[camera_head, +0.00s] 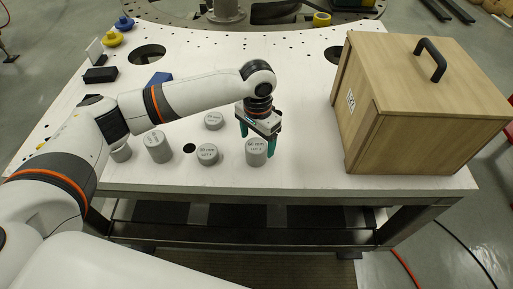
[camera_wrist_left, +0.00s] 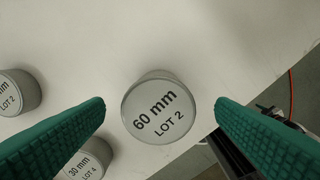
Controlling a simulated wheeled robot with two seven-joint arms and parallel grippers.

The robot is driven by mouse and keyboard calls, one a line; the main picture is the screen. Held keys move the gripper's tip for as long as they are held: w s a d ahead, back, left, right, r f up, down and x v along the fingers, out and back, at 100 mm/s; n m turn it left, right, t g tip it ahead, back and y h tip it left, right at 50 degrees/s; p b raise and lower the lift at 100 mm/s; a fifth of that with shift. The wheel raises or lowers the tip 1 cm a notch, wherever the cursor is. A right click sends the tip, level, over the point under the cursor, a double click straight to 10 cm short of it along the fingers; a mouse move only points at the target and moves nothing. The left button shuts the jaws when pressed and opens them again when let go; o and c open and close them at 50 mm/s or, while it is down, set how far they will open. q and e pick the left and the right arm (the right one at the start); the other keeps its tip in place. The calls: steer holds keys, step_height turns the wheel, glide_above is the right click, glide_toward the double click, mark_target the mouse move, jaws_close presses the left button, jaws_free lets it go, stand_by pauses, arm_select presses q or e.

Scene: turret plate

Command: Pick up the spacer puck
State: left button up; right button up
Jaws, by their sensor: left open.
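A grey cylindrical spacer puck (camera_head: 256,154) marked 60 mm LOT 2 stands upright near the front edge of the white table. In the left wrist view its round top (camera_wrist_left: 160,110) lies between the two green fingers. My left gripper (camera_head: 257,141) is open and points down over this puck, one finger to each side. I see a gap beside the puck on both sides, and nothing is held. Other grey pucks stand to the left: a low one (camera_head: 207,155), one behind it (camera_head: 213,121), a tall one (camera_head: 158,147) and one partly hidden by my arm (camera_head: 121,153).
A wooden box (camera_head: 420,105) with a black handle stands to the right. At the back left are yellow and blue knobs (camera_head: 112,39), a black block (camera_head: 100,75) and a blue block (camera_head: 160,78). The table's front edge is close to the pucks.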

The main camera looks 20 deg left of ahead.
mark_target(256, 145)
arm_select(q)
steer(key=shift+s+a+f+p, duration=0.1)
steer(key=shift+s+f+p, duration=0.05)
steer(key=shift+f, duration=0.45)
steer(key=shift+s+a+f+p, duration=0.1)
steer(key=shift+f+p, duration=0.05)
steer(key=shift+f, duration=0.4)
steer(key=shift+w+f, duration=0.1)
steer(key=shift+f, duration=0.4)
steer(key=shift+r, duration=0.1)
steer(key=c, duration=1.4)
